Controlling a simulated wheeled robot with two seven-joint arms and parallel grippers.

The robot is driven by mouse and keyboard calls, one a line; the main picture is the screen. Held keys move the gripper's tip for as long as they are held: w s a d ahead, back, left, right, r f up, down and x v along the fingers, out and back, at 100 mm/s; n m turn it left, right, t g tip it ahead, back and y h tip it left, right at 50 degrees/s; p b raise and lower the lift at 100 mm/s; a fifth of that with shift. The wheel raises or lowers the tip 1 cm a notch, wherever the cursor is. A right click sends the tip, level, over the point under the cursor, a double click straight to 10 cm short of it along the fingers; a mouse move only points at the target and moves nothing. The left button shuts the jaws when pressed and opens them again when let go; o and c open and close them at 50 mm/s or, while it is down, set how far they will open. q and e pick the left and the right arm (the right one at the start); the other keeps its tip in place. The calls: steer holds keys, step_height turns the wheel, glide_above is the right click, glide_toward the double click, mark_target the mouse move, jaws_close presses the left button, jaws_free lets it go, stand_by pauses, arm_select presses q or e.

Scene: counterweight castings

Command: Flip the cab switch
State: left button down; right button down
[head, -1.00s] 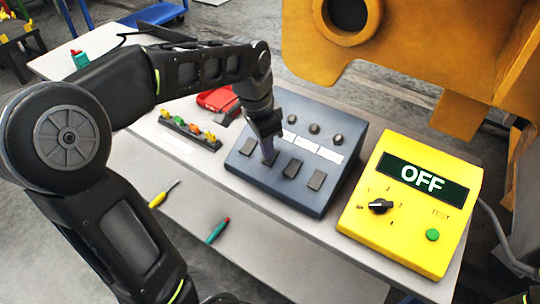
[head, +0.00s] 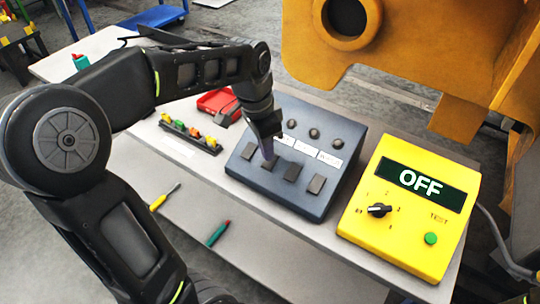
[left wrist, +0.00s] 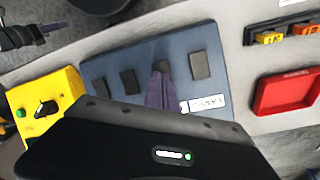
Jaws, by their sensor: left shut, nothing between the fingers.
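A dark blue switch panel (head: 300,203) lies on the bench with a row of dark rocker switches. White labels sit above them; their words are too small to read, so I cannot tell which is the cab switch. My left gripper (head: 268,155) is shut and empty, pointing down at the second switch from the left (head: 270,164). In the left wrist view the closed fingers (left wrist: 160,92) overlap the lower edge of that switch (left wrist: 162,68); I cannot tell if they touch it. What seems to be my right gripper (left wrist: 42,32) shows at the wrist view's upper left.
A yellow box (head: 395,246) reading OFF, with a black knob and green button, stands right of the panel. A red tray (head: 216,101) and a rack of coloured pieces (head: 190,135) lie left. A large orange casting (head: 410,50) stands behind.

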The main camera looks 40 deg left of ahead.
mark_target(267, 164)
arm_select(q)
step_height(267, 164, up, 5)
steer(key=p, duration=0.3)
stand_by(0.6)
